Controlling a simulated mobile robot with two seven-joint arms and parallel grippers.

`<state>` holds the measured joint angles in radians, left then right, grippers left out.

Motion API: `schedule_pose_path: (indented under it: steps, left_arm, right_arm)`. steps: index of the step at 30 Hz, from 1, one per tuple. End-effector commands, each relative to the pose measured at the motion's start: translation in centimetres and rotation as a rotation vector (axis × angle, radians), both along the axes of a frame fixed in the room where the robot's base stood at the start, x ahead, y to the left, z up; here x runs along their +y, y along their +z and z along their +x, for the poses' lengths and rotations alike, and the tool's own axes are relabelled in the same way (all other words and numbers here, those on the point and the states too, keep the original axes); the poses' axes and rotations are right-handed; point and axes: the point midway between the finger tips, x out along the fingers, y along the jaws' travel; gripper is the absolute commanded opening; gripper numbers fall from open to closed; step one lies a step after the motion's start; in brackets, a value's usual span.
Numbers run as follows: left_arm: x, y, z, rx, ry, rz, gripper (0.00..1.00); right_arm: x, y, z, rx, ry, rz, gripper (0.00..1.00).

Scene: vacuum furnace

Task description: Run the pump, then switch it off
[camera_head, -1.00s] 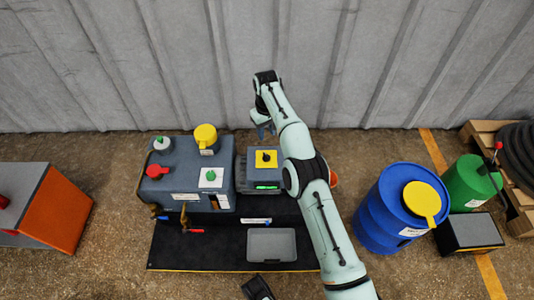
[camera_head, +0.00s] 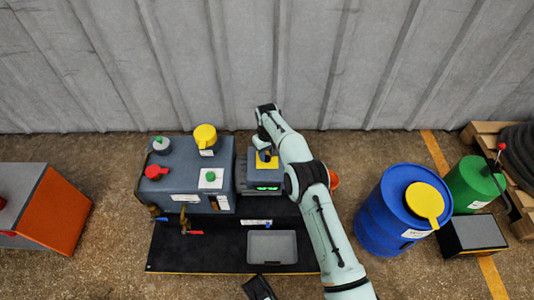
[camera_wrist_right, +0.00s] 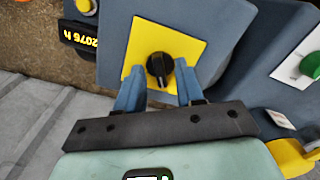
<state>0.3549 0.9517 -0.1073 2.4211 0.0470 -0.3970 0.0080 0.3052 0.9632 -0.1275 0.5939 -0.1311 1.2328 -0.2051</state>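The pump unit (camera_head: 241,174) stands at the right end of the grey-blue machine. On it is a yellow plate with a black rotary knob (camera_wrist_right: 160,68), seen clearly in the right wrist view; my gripper partly hides this yellow plate (camera_head: 266,163) in the head view. My right gripper (camera_wrist_right: 158,78) is open, with one blue finger on each side of the knob's lower part. I cannot tell whether the fingers touch it. In the head view the right gripper (camera_head: 267,153) is over the yellow plate. My left gripper is not in view.
A grey tray (camera_head: 271,247) lies in front. A blue barrel (camera_head: 381,217) stands to the right.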

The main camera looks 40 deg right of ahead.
Motion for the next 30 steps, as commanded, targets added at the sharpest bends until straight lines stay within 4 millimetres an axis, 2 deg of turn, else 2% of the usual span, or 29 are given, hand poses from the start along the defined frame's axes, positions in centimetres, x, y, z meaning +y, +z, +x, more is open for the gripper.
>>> schedule_pose_path:
  steps: [3, 4, 6, 7, 20, 30]
  left_arm:
    - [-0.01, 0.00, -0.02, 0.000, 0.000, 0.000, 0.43]
    - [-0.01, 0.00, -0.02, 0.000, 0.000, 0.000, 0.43]
    - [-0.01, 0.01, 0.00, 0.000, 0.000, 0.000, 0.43]
    - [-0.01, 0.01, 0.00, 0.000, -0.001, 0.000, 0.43]
    - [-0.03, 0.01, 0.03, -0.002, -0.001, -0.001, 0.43]
    - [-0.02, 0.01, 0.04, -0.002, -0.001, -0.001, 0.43]
  right_arm:
    - [-0.01, 0.01, -0.01, 0.000, 0.000, 0.000, 0.37]
    - [-0.01, 0.01, -0.01, 0.000, 0.000, 0.000, 0.31]
    - [0.00, 0.02, 0.00, 0.000, 0.000, 0.000, 0.08]
    - [0.00, 0.02, 0.00, 0.000, 0.000, 0.000, 0.00]
    - [-0.01, 0.05, 0.00, 0.000, -0.046, -0.001, 0.00]
    - [-0.03, 0.07, -0.01, 0.000, -0.279, -0.001, 0.00]
